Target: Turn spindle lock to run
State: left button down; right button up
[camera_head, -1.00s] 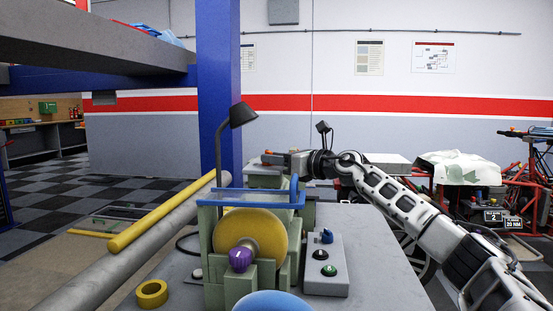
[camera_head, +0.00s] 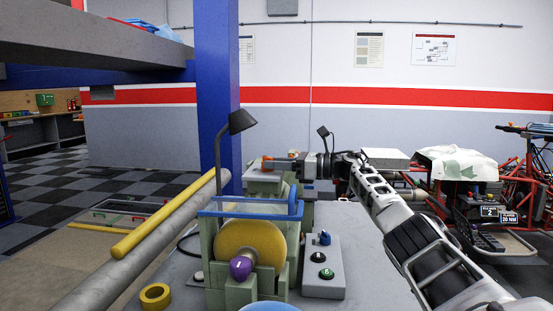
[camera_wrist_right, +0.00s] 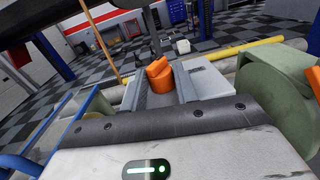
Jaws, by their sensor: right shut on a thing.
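An orange knob (camera_wrist_right: 159,73), which looks like the spindle lock, sits on a grey block between the fingers of my right gripper (camera_wrist_right: 161,80) in the right wrist view. The fingers are shut on it, one on each side. In the head view my right gripper (camera_head: 289,163) is low over the far end of the green bench grinder (camera_head: 215,270). There only a small bit of orange shows at its fingers. The knob's marks, if any, cannot be read. My left gripper is not in view.
A yellow wheel (camera_head: 262,238) with a purple knob (camera_head: 241,268) faces me. A grey control box (camera_head: 323,280) with a blue switch stands at its right. A black lamp (camera_head: 236,123) rises behind. A yellow ring (camera_head: 155,297) lies on the bench at left.

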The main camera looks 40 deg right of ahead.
jog(key=o, duration=1)
jog(key=shift+c, duration=0.2)
jog(key=b+v, duration=0.3)
jog(key=v, duration=1.3)
